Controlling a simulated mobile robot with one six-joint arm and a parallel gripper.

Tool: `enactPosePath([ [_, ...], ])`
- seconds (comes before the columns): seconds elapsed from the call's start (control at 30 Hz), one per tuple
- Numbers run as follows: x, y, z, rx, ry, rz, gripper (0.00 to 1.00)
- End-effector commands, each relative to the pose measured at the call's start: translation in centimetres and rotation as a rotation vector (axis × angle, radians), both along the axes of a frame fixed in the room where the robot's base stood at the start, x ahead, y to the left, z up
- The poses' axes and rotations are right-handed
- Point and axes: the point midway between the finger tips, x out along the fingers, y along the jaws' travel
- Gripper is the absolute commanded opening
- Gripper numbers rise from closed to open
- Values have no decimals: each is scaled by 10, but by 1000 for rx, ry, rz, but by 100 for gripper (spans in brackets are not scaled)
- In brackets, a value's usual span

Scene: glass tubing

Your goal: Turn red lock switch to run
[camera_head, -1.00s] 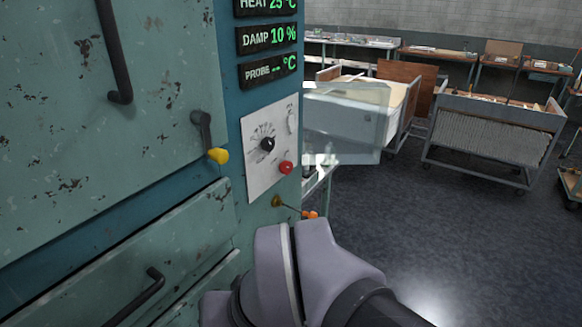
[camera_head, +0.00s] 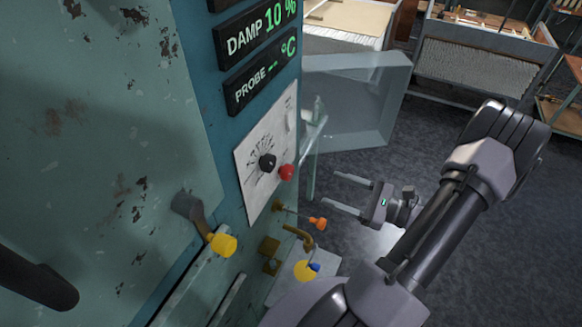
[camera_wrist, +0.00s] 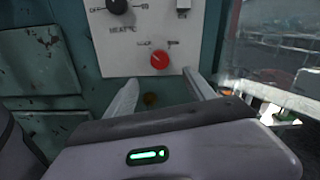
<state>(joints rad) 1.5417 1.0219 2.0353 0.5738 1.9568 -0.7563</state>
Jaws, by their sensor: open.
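The red lock switch (camera_head: 287,172) is a round knob at the lower right of a white control plate (camera_head: 255,185) on the teal cabinet. It also shows in the wrist view (camera_wrist: 159,60), with small lettering that looks like "LOCK" at its upper left. My gripper (camera_head: 334,193) is open and empty, to the right of the switch and slightly lower, its fingers pointing left at the cabinet. In the wrist view the two fingers of my gripper (camera_wrist: 164,90) stand apart below the switch, one on each side. Neither finger touches it.
A black heat knob (camera_head: 267,161) sits beside the switch. Below are a small orange handle (camera_head: 318,223), brass fittings (camera_head: 268,248) and a yellow handle (camera_head: 306,271). A yellow-tipped lever (camera_head: 222,244) sticks out at left. A glass pane (camera_head: 365,110) stands behind.

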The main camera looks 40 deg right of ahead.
Motion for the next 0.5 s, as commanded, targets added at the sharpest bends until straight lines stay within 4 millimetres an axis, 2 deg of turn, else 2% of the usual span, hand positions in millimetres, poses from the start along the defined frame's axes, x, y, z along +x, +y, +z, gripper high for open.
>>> enactPosePath([
  [0.1, 35, 17, -1, 1, 1, 9, 63],
  [0.3, 85, 37, -1, -1, 3, 9, 63],
  [0.5, 110, 47, 0, -1, 2, 6, 63],
])
